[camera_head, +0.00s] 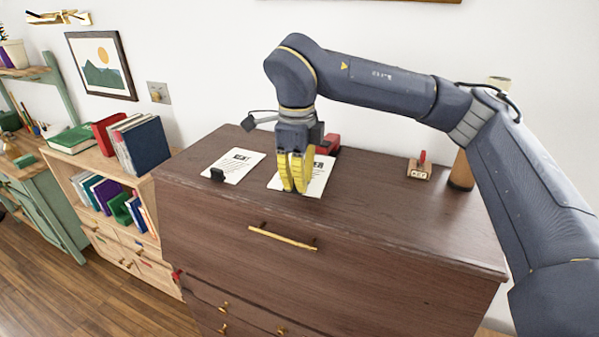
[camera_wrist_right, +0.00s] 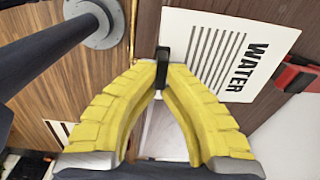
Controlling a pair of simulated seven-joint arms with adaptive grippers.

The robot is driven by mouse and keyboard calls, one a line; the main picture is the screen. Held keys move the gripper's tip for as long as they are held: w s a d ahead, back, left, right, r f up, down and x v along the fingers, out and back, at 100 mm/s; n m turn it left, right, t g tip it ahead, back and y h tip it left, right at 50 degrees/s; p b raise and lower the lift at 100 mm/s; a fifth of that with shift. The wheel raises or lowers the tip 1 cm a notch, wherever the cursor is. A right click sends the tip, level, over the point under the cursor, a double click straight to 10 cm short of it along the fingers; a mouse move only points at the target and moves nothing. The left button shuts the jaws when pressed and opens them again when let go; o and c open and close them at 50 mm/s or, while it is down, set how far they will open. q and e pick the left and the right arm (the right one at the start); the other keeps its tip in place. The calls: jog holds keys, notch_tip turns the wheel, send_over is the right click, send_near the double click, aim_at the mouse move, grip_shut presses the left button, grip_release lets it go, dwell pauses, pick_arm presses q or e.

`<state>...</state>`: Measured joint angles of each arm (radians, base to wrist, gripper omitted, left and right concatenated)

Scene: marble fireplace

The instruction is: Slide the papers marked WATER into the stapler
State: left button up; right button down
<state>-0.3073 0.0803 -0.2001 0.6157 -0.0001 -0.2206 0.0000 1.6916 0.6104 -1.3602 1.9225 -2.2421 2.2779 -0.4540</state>
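The paper marked WATER (camera_wrist_right: 235,60) is white with black lines of print. In the head view it (camera_head: 318,183) is at the top of the brown dresser, partly hidden by my right gripper (camera_head: 296,188). A black clip (camera_wrist_right: 162,66) sits at the paper's near edge. The yellow fingers of my right gripper (camera_wrist_right: 161,72) are closed together with this clip between their tips. The red stapler (camera_head: 329,144) stands just behind the paper, partly hidden by the gripper. It also shows at the right edge of the wrist view (camera_wrist_right: 298,77). My left gripper is not in view.
A second printed paper (camera_head: 236,161) with its own black clip (camera_head: 217,174) lies to the left. A small wooden block with a red top (camera_head: 420,170) and a wooden cylinder (camera_head: 461,172) stand at the right. The dresser top (camera_head: 375,200) between is clear.

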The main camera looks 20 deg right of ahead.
aim_at(296, 212)
jog(key=shift+w+a+r, duration=0.1)
jog(key=shift+w+a, duration=0.15)
jog(key=shift+a, duration=0.2)
jog(key=shift+w+m, duration=0.1)
jog(key=shift+m, duration=0.3)
jog(key=shift+d+f, duration=0.1)
jog(key=shift+f, duration=1.1)
notch_tip(296, 212, down, 2)
jog(key=shift+f, duration=0.8)
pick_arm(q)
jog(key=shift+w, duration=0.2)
pick_arm(e)
jog(key=shift+w+d+f, duration=0.15)
jog(key=shift+w+d, duration=0.15)
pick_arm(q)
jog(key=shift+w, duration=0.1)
